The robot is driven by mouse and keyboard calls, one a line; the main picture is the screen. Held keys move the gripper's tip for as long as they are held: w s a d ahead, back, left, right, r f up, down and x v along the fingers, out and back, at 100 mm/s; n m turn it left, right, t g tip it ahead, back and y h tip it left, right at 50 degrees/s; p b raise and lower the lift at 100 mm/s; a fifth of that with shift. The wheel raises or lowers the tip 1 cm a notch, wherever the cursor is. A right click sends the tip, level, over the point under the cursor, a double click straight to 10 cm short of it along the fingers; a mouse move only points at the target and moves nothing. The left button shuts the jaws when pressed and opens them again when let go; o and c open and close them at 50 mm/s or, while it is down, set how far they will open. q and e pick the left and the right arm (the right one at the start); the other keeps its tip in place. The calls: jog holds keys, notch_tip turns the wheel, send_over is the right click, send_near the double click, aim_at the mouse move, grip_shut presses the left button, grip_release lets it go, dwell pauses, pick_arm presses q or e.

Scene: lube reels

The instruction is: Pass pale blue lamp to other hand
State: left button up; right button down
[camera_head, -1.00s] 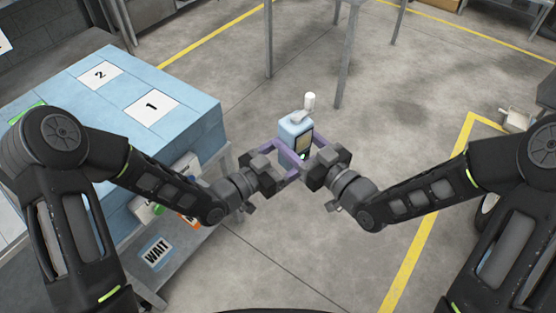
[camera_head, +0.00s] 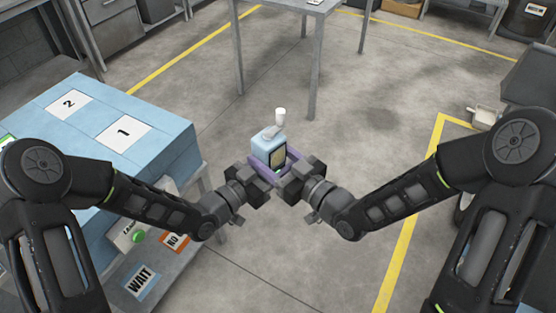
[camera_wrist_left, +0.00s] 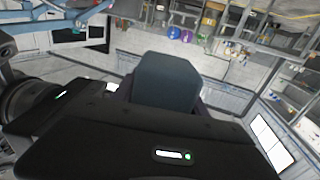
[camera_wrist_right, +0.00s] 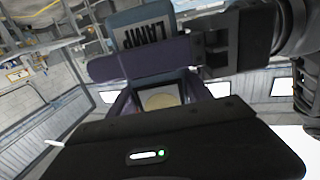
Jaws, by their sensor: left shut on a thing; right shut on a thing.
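The pale blue lamp (camera_head: 268,146) is a small box-shaped body with a white bulb-like top (camera_head: 280,118) and a dark-framed panel on one side. It is held in the air in front of me, between both grippers. My left gripper (camera_head: 262,166) is shut on it from the left, and my right gripper (camera_head: 290,163) is shut on it from the right. In the right wrist view the lamp (camera_wrist_right: 142,32) shows a "LAMP" label behind a purple finger. In the left wrist view its body (camera_wrist_left: 165,82) looks dark blue, and the fingers are mostly hidden.
A blue-topped bench (camera_head: 160,148) with white cards marked 1 and 2 stands at the left. Below it a grey shelf (camera_head: 165,272) bears WAIT and NO labels. A grey table (camera_head: 285,4) stands ahead. The floor between is open, with yellow lines.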

pick_arm(q)
grip_shut()
pick_arm(e)
jog(key=shift+c, duration=1.9)
grip_release()
jog(key=shift+s+a, duration=0.1)
jog(key=shift+a, duration=0.05)
